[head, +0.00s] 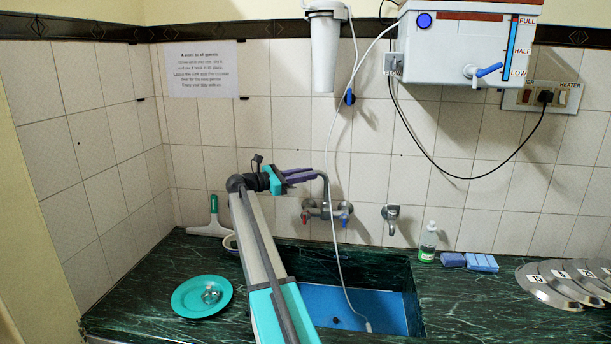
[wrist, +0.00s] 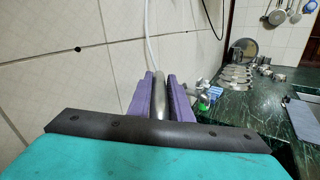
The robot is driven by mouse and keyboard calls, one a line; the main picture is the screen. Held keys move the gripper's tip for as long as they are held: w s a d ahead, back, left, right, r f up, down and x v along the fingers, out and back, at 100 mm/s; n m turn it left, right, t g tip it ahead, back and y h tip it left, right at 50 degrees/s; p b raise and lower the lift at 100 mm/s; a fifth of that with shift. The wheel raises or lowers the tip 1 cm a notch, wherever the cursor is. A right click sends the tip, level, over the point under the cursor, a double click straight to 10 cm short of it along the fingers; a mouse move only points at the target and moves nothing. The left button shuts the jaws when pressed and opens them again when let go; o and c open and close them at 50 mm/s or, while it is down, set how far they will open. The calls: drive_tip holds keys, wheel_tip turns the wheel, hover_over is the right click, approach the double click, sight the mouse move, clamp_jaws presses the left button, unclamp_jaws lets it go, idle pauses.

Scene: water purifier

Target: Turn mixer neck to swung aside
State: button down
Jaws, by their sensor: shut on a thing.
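The metal mixer (head: 326,210) is on the tiled wall behind the sink, with a red tap and a blue tap. Its curved neck (head: 328,188) rises from the middle of the body, and its upper end meets my purple fingers. My gripper (head: 316,175) reaches in from the left above the mixer. In the wrist view the neck (wrist: 160,98) shows as a grey tube between the two purple fingers of my gripper (wrist: 163,95), which is shut on it. The fingers hide part of the neck.
The blue-bottomed sink (head: 350,305) lies below, with a white hose (head: 335,130) hanging into it. A second tap (head: 391,213), soap bottle (head: 429,240) and blue blocks (head: 481,262) are to the right. A teal plate (head: 188,303) is at left. The purifier (head: 460,50) hangs above.

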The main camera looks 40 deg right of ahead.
drive_tip(key=shift+s+d, duration=0.1)
drive_tip(key=shift+d, duration=0.05)
drive_tip(key=c, duration=1.7)
unclamp_jaws()
drive_tip(key=shift+d, duration=0.15)
drive_tip(key=shift+o, duration=0.2)
drive_tip(key=shift+v, duration=0.75)
drive_tip(key=b+v, duration=0.2)
drive_tip(key=v, duration=1.1)
drive_tip(key=shift+d+f, duration=0.1)
drive_tip(key=shift+d, duration=0.05)
